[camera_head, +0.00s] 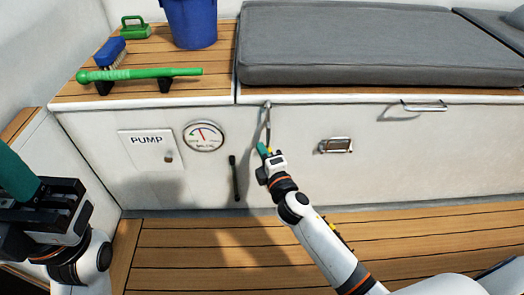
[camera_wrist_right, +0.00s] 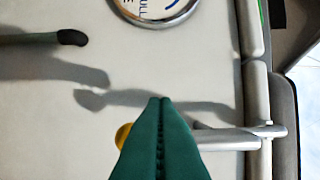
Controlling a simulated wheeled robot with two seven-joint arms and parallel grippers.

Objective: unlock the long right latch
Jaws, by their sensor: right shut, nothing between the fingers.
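A long metal latch (camera_head: 268,125) hangs upright on the white locker front, below the grey cushion's left end. In the right wrist view the latch (camera_wrist_right: 235,139) runs in from the right and passes behind my fingers. A yellow round piece (camera_wrist_right: 123,135) shows on their other side and looks like its end. My right gripper (camera_head: 263,149) is at the latch's lower end in the head view. Its green fingers (camera_wrist_right: 160,100) are shut together and empty; whether they touch the latch is unclear. My left gripper (camera_head: 18,178) is at the left edge, partly cut off.
A recessed metal catch (camera_head: 336,145) and a bar handle (camera_head: 424,106) are to the right. A round gauge (camera_head: 204,136), a black handle (camera_head: 235,178) and a PUMP panel (camera_head: 147,147) are to the left. The cushion (camera_head: 375,45) overhangs above. The wooden floor is clear.

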